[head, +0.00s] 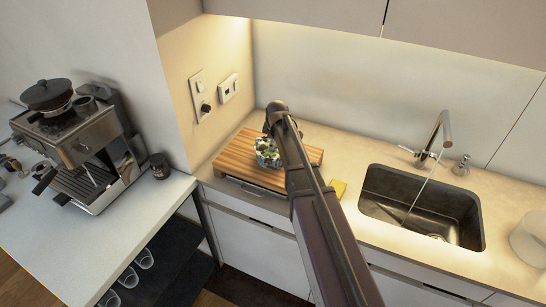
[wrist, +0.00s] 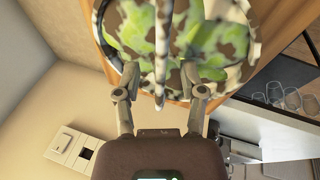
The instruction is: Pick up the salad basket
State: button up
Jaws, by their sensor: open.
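The salad basket (head: 267,153), patterned with green and white contents, stands on a wooden board (head: 236,158) on the counter. My arm partly hides it in the head view. In the wrist view the basket (wrist: 208,42) fills the top, with its thin handle running up the middle. My gripper (wrist: 161,78) is open there, one finger on each side of the handle's lower part. I cannot tell whether either finger touches the handle.
A wall with sockets (head: 202,95) is close on the left. A coffee machine (head: 78,145) stands on the left counter.

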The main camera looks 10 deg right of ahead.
jog(key=shift+f, duration=0.15)
dwell(0.5)
grip_shut()
